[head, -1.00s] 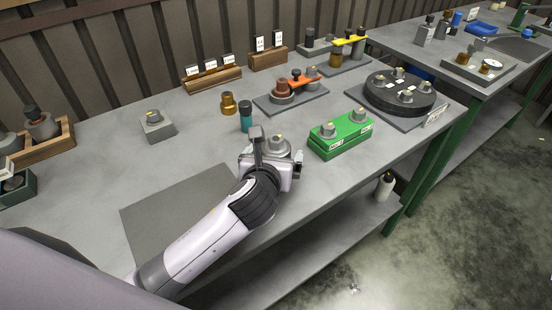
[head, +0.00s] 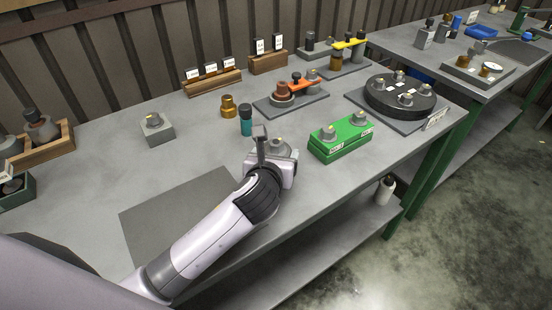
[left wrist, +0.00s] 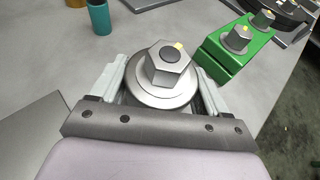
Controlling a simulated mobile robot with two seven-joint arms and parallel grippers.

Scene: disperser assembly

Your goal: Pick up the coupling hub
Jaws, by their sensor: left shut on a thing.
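The coupling hub (left wrist: 162,78) is a grey metal part with a round flange and a hexagonal top that bears a small yellow mark. It fills the space between the two fingers of my left gripper (left wrist: 165,95) in the left wrist view. In the head view the hub (head: 279,146) shows just beyond my left gripper (head: 272,158), partly hidden by it. The left gripper is shut on the hub near the front edge of the table. I cannot tell whether the hub touches the table. My right gripper is not in view.
A green block (head: 341,144) with two grey hex parts stands just right of the gripper. A teal cylinder (head: 246,122) stands behind it. A grey block with a hex part (head: 156,128) is farther left. A dark mat (head: 160,215) lies at left; bare table lies around it.

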